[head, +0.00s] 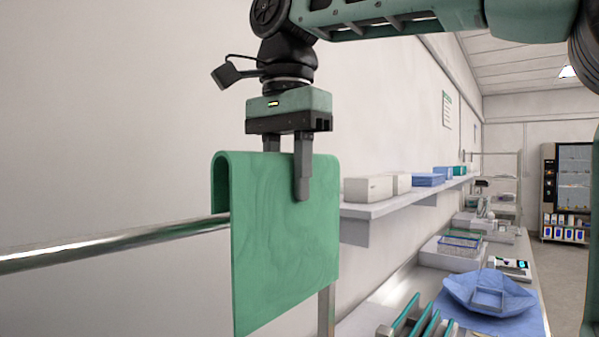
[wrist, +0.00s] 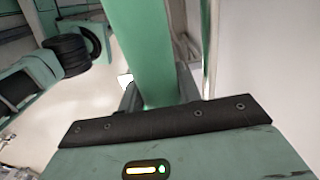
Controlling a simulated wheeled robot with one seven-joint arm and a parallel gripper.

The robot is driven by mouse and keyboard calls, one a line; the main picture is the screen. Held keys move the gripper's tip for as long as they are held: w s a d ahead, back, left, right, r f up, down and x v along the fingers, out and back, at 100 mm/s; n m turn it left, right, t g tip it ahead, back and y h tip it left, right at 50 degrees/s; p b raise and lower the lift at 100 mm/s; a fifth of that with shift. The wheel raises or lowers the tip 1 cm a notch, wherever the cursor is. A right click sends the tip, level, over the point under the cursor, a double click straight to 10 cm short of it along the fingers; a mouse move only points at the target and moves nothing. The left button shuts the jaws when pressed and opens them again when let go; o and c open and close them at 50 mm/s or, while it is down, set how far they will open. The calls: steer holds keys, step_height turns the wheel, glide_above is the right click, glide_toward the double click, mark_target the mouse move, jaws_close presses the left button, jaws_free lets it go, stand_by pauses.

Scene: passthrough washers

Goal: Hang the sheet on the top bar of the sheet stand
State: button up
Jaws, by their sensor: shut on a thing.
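The green sheet (head: 285,235) hangs folded in an upside-down U in the head view, with a long front flap and a shorter back flap. My gripper (head: 287,180) is shut on its top fold from above, one finger in front and one behind. The wrist view shows the sheet (wrist: 145,50) as a green strip between the fingers (wrist: 158,95). The stand's metal bar (head: 120,240) comes in from the left and passes behind the front flap, well below the fold. Whether it lies between the flaps or just under the back one is hard to tell. A stand post (head: 326,310) shows below the sheet.
A wall shelf (head: 400,203) with white boxes (head: 368,189) and blue packs (head: 427,179) runs behind on the right. Below it a counter (head: 395,290) holds a blue wrapped bundle (head: 490,293), a basket and a rack. A plain wall stands behind the bar.

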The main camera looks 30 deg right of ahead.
steer(key=shift+w+a+p, duration=0.35)
steer(key=shift+w, duration=0.8)
steer(key=shift+w+a+p, duration=0.35)
steer(key=shift+w+a, duration=0.05)
steer(key=shift+w, duration=0.7)
steer(key=shift+w+a+p, duration=0.35)
steer(key=shift+w, duration=0.8)
steer(key=shift+f+b, duration=2.4)
steer(key=shift+f, duration=1.1)
steer(key=o, duration=1.3)
steer(key=shift+r+p, duration=2.95)
steer(key=shift+r, duration=5.75)
